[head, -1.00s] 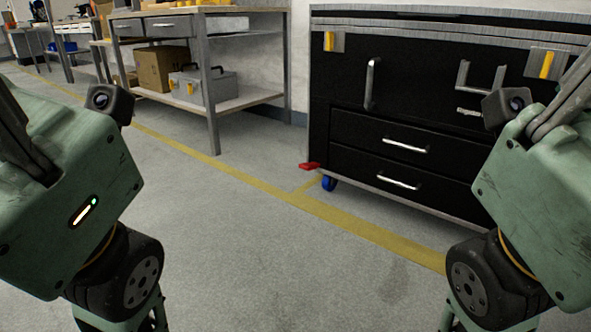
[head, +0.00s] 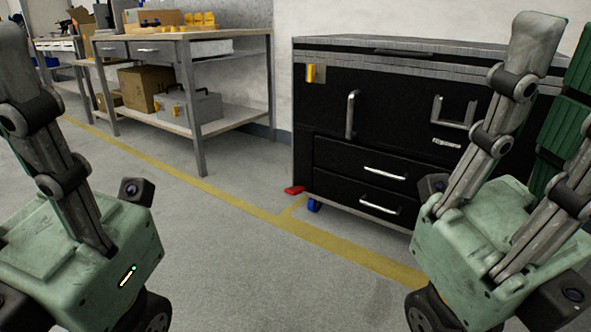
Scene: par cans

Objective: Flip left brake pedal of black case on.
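The black case (head: 330,115) stands on the right side of the head view, with metal trim and two drawers. Its left brake pedal (head: 294,190) is a small red tab low at the case's left front corner, close to the floor, beside a blue caster wheel (head: 313,205). Whether the pedal is on or off is too small to tell. My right gripper (head: 556,70) points up in front of the case's right part, its fingers apart and empty; it hides that lower corner. My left gripper (head: 20,75) points up at the left edge, far from the pedal, partly out of frame.
A workbench (head: 190,80) with a cardboard box (head: 146,88) and a grey toolbox (head: 190,106) on its lower shelf stands at the back left. Yellow floor tape (head: 330,242) runs past the case. The floor (head: 240,270) between my arms is clear.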

